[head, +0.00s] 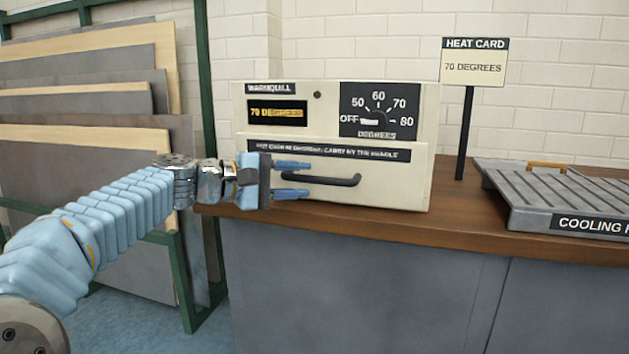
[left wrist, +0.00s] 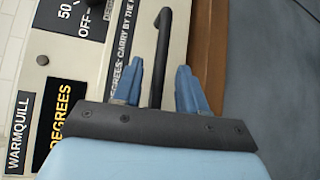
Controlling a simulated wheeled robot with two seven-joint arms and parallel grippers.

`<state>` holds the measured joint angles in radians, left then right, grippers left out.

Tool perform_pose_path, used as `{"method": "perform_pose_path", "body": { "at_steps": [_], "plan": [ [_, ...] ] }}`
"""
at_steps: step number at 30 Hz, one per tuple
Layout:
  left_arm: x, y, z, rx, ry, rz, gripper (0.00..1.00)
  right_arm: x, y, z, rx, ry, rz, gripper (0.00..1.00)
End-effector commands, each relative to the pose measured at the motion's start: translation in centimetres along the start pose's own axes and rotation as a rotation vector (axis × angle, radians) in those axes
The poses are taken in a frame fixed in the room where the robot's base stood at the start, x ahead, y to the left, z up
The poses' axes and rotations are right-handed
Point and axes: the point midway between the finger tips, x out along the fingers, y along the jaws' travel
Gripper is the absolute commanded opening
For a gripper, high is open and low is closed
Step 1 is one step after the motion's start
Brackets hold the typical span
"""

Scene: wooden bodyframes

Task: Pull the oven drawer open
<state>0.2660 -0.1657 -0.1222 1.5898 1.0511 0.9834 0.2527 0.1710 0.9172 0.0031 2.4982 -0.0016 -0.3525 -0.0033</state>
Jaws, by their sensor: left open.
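The oven (head: 335,130) is a cream box on the counter, with a dial and a display reading 70 degrees. Its drawer (head: 405,185) is the lower front panel and looks shut. A black bar handle (head: 335,181) runs across the drawer front; it also shows in the left wrist view (left wrist: 163,45). My left gripper (head: 292,179) is open at the left end of the handle. In the left wrist view its blue fingers (left wrist: 160,85) lie on either side of the handle, with gaps between. My right gripper is not in view.
The oven stands on a brown wooden counter (head: 465,215) with grey fronts. A heat card sign (head: 474,63) on a black post and a grey cooling rack (head: 560,190) stand to the right. A rack of boards (head: 85,75) is at the left.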

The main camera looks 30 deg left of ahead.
Motion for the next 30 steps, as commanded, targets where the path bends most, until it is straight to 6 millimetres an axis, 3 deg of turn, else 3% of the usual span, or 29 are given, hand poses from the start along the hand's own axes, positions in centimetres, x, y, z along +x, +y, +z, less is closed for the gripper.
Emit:
{"method": "perform_pose_path", "body": {
  "at_steps": [3, 7, 18, 26, 30],
  "plan": [
    [2.1, 0.0, 0.0, 0.000, -0.001, 0.000, 0.41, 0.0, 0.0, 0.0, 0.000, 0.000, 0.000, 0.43],
    [3.5, 0.0, 0.0, 0.000, 0.000, 0.000, 0.41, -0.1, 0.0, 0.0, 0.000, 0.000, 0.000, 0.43],
    [4.1, 0.0, 0.0, 0.000, 0.001, -0.001, 0.41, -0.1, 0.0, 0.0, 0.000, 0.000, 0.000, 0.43],
    [4.1, 0.0, 0.0, 0.000, 0.001, -0.001, 0.02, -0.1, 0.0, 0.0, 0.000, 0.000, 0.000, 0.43],
    [4.1, -0.1, 0.0, 0.000, 0.001, -0.001, 0.00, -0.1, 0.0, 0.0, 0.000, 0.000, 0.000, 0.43]
  ]
}}
